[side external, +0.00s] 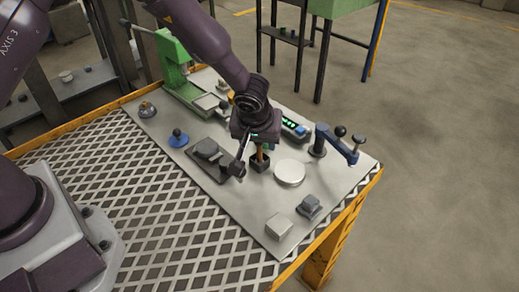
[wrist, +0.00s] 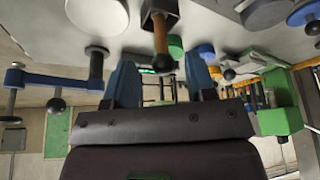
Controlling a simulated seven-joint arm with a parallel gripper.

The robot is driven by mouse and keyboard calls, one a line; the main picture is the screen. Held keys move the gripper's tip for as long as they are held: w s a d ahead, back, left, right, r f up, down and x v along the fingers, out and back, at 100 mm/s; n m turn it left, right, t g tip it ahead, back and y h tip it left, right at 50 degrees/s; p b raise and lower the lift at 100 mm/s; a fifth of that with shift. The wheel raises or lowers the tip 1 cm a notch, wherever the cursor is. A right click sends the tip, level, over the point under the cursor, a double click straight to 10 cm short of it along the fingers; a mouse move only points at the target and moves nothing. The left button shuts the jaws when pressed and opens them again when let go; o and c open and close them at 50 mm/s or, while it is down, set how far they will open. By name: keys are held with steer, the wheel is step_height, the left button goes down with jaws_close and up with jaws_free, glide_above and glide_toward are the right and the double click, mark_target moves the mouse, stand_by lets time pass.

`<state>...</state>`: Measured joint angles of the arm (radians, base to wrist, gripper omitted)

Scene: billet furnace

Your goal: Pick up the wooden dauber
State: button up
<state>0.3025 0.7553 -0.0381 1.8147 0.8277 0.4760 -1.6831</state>
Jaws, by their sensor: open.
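The wooden dauber (side external: 260,155) stands in a small dark square holder (side external: 260,165) on the grey worktop; its upper part is hidden beneath my gripper (side external: 257,146). In the wrist view the dauber's brown handle (wrist: 160,36), with a dark round end, sticks out of the dark holder (wrist: 168,7). My gripper (wrist: 163,78) is open, with its two bluish fingers spread to either side of the line of the handle. The handle's end appears near the gap between the fingertips. I cannot tell how deep it reaches between them, and neither finger visibly grips it.
A round pale disc (side external: 289,173) lies just right of the holder. A dark flat fixture (side external: 208,152) is to its left. A blue-armed clamp (side external: 338,145) stands at right, a green press (side external: 172,58) at back left. Small blocks (side external: 279,227) sit near the front edge.

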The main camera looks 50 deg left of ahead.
mark_target(260, 147)
steer(key=x, duration=0.5)
steer(key=shift+a, duration=0.1)
steer(key=c, duration=0.9)
